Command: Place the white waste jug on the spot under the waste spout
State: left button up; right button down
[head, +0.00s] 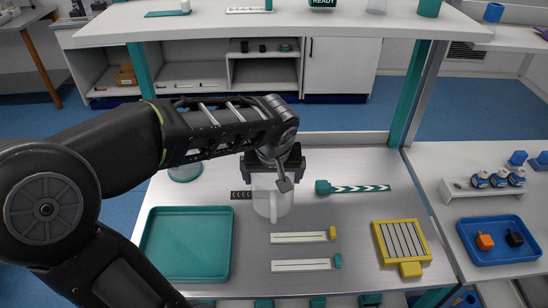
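The white waste jug (272,204) stands upright near the middle of the grey bench, with its handle facing me. My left gripper (274,168) comes over it from the left and points down at its top. The dark gripper body covers the jug's rim, and the fingertips are not clear, so I cannot tell whether they hold the jug. I cannot clearly make out the waste spout or the spot under it. My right gripper is not in view.
A teal tray (187,244) lies at the left. Two pale strips (299,238) (301,265) lie in front of the jug. A teal-handled chevron strip (357,188) and a yellow rack (401,241) are at the right. A round teal-rimmed thing (186,173) is partly behind my arm.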

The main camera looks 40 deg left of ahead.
pick_arm(q)
jog(key=w+a+p, duration=0.3)
jog(key=w+a, duration=0.5)
jog(key=w, duration=0.2)
jog(key=shift+w+a, duration=0.15)
jog(key=shift+a, duration=0.15)
jog(key=shift+f, duration=0.1)
notch_tip(320, 180, down, 3)
jog(key=shift+f+p, duration=0.15)
jog(key=shift+p, duration=0.2)
